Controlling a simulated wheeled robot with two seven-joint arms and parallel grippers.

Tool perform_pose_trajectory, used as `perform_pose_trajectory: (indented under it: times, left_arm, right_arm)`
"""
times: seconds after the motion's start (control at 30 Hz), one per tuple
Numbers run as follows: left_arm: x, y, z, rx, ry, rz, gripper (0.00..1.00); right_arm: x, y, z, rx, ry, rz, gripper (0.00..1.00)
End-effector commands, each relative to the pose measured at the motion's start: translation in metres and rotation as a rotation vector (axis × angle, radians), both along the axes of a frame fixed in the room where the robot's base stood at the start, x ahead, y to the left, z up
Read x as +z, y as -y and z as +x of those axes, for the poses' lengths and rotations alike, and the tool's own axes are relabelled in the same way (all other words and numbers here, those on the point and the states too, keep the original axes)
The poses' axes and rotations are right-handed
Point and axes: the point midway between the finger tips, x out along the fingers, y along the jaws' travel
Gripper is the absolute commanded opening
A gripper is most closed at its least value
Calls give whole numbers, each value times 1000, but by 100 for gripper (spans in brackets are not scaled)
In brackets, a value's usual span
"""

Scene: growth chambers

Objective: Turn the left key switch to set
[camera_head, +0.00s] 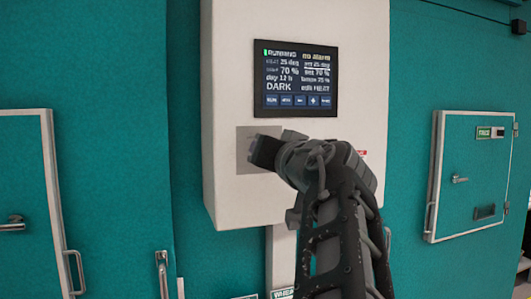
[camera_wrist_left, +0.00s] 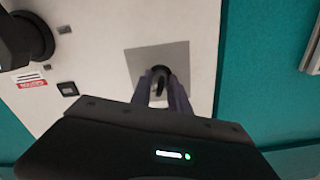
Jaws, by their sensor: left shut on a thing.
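The left key switch (camera_wrist_left: 160,71) is a dark round switch on a square grey plate (camera_wrist_left: 180,56) in the left wrist view. The plate also shows in the head view (camera_head: 244,142), below the screen on the white control box (camera_head: 230,90). My left gripper (camera_head: 258,152) reaches the plate and covers the switch in the head view. In the left wrist view its two fingers (camera_wrist_left: 159,78) lie on either side of the switch's key, shut on it. The key's exact angle and any position marks cannot be read. My right gripper is not in view.
A lit screen (camera_head: 295,78) reads DARK among other lines. In the left wrist view, a large black round part (camera_wrist_left: 35,38) and a red label (camera_wrist_left: 31,84) are on the box. Teal doors with handles (camera_head: 460,179) stand at both sides.

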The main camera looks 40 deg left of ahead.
Motion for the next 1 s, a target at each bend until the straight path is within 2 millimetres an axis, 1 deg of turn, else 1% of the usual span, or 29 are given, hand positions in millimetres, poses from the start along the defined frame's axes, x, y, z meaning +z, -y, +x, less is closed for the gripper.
perform_pose_trajectory:
  times: [0.3, 0.8, 0.83, 0.9, 1.0]
  left_arm:
    - [2, 1, 0, -3, -122, 90, 0]
    - [2, 1, 0, -2, -144, 107, 0]
    - [2, 1, 0, -2, -144, 107, 22]
    - [2, 1, 0, -2, -144, 106, 28]
    - [1, 1, 0, -2, -144, 104, 28]
  right_arm:
    - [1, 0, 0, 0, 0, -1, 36]
    - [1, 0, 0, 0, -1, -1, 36]
    - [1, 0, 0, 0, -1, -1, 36]
    - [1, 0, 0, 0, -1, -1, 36]
    - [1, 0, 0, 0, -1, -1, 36]
